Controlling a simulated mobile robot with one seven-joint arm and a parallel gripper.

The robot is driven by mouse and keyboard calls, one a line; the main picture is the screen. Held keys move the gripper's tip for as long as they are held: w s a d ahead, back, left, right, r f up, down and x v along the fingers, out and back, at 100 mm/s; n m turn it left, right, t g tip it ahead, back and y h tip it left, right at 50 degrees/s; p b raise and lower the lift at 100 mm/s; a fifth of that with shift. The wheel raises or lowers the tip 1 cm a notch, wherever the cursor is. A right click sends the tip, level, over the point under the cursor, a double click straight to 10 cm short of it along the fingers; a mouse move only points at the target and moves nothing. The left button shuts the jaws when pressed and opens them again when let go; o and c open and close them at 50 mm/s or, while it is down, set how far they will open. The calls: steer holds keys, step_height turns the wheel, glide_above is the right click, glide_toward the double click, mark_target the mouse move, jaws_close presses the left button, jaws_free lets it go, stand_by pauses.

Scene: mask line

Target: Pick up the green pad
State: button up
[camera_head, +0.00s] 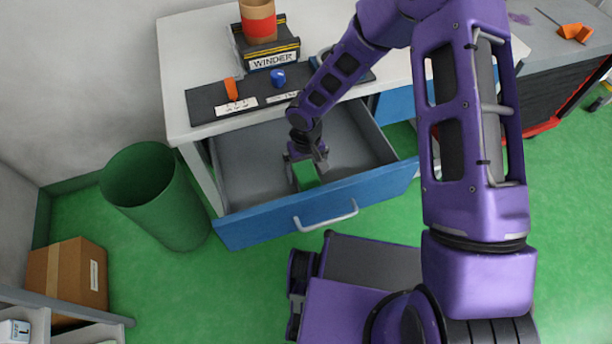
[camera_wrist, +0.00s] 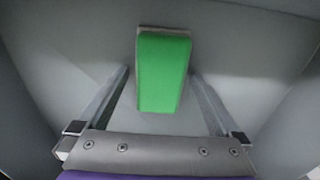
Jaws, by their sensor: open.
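The green pad (camera_head: 306,175) lies in the open drawer (camera_head: 240,150) of the white-topped bench, near the drawer's blue front. In the wrist view the green pad (camera_wrist: 163,70) is a green block on a grey backing, upright in the picture. My gripper (camera_head: 306,158) is inside the drawer, just above and behind the pad. In the wrist view my gripper (camera_wrist: 160,85) is open, with one finger on each side of the pad and a gap on both sides. The head view partly hides the pad behind the gripper.
The drawer's blue front (camera_head: 320,208) and side walls surround my gripper. On the bench top (camera_head: 190,60) stand a winder (camera_head: 272,52) with a brown and orange roll (camera_head: 258,20), an orange switch (camera_head: 231,89) and a blue knob (camera_head: 278,77). A green bin (camera_head: 160,200) stands left of the drawer.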

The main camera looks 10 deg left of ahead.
mark_target(306, 173)
steer(key=shift+f, duration=0.35)
steer(key=c, duration=1.2)
step_height(306, 173, up, 10)
steer(key=shift+r+p, duration=0.1)
steer(key=shift+p, duration=0.95)
steer(key=shift+c, duration=0.2)
